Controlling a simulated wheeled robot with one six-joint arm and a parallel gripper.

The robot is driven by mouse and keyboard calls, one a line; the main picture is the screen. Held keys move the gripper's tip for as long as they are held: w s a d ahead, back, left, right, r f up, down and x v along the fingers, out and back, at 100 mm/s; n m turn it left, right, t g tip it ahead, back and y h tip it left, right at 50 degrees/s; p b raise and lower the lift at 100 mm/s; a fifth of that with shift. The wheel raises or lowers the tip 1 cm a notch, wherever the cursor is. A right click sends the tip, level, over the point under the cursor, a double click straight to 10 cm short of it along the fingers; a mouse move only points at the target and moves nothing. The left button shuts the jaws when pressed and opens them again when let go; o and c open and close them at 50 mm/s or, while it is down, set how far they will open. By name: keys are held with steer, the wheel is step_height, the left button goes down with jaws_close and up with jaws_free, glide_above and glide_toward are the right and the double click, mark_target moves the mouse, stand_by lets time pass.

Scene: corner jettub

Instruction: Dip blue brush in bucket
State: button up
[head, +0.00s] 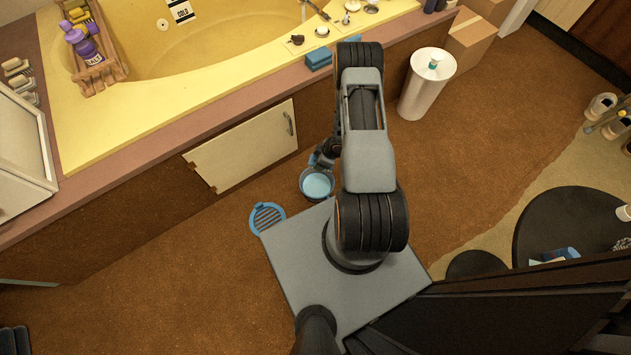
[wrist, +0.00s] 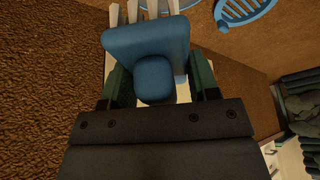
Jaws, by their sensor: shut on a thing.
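The blue brush (wrist: 148,55) is clamped between the two fingers of my gripper (wrist: 160,88) in the wrist view. Pale strips, which look like its bristles, show at its far end at the top of that view. The bucket (head: 303,192) stands on the brown floor in front of the tub in the head view, with light blue liquid inside. In the head view my gripper (head: 322,160) is at the bucket's far side, partly hidden by my arm. I cannot tell whether the brush touches the liquid.
A blue slotted disc (head: 267,218) lies on the floor beside the bucket. A white panel (head: 245,147) is on the tub's front. A blue block (head: 319,58) sits on the tub ledge. A white bin (head: 425,85) and cardboard box (head: 470,40) stand right. Brown floor is clear left.

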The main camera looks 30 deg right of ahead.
step_height(320, 180, down, 6)
steer(key=s+a+n+g+y+b, duration=0.1)
steer(key=a+n+g, duration=0.1)
steer(key=n, duration=0.4)
steer(key=shift+a+r, duration=0.25)
steer(key=shift+a, duration=0.15)
steer(key=shift+s+d, duration=0.1)
steer(key=shift+d, duration=0.05)
steer(key=shift+f+b, duration=5.25)
steer(key=shift+f, duration=0.9)
steer(key=shift+r, duration=0.15)
step_height(320, 180, up, 7)
steer(key=p, duration=0.6)
steer(key=shift+r, duration=0.2)
steer(key=shift+r, duration=0.1)
